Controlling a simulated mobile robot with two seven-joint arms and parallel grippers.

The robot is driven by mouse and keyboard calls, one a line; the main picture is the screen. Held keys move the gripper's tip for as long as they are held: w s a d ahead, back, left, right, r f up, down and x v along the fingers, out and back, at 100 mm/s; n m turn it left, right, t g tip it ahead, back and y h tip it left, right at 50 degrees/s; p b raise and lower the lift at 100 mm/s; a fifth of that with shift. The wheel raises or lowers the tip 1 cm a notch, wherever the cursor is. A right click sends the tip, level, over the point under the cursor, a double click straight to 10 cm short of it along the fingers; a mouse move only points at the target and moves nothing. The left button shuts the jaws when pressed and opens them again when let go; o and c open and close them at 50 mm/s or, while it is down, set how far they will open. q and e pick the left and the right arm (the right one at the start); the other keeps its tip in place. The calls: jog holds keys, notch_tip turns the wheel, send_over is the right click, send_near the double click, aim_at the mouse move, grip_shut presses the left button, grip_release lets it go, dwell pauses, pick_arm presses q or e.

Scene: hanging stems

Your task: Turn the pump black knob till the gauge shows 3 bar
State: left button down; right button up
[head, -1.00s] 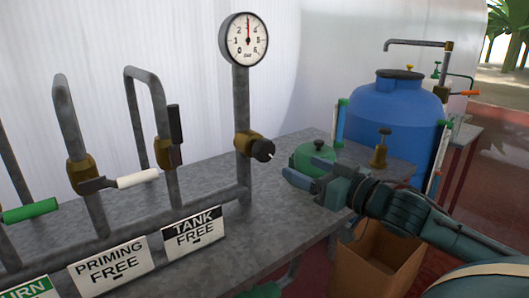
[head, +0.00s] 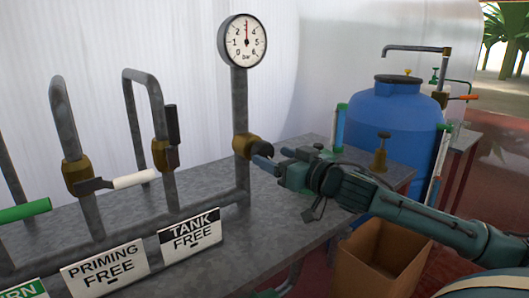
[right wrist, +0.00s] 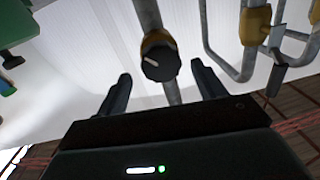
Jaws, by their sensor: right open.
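The pump's black knob (right wrist: 162,66) sits on a brass valve body on the upright pipe below the gauge (head: 242,42). In the right wrist view it lies ahead, between the two fingers, with its white mark tilted to the upper left. The gauge needle points straight up, midway between 2 and 4. My right gripper (head: 264,157) is open and empty at the knob. In the head view its fingers partly hide the knob. In the right wrist view the fingers (right wrist: 163,87) stand on either side, apart from the knob. My left gripper is out of view.
Pipes with a white lever (head: 134,179) and a green lever (head: 28,212) stand left, above the PRIMING FREE (head: 105,268) and TANK FREE (head: 190,232) signs. A blue barrel (head: 390,125), a brass fitting (head: 380,158) and a cardboard box (head: 375,280) are right.

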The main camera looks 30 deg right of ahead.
aim_at(266, 153)
jog(key=shift+w+a+r+p, duration=0.1)
jog(key=shift+w+p, duration=0.15)
jog(key=shift+w, duration=0.5)
jog(key=shift+w+a+r+p, duration=0.1)
jog(key=shift+w+p, duration=0.1)
jog(key=shift+w, duration=0.5)
jog(key=shift+w+a+f, duration=0.15)
jog(key=shift+w+a, duration=0.05)
jog(key=shift+w, duration=0.4)
jog(key=shift+c, duration=0.2)
jog(key=c, duration=0.9)
jog(key=shift+n+p, duration=0.3)
jog(key=shift+p, duration=0.45)
jog(key=o, duration=0.9)
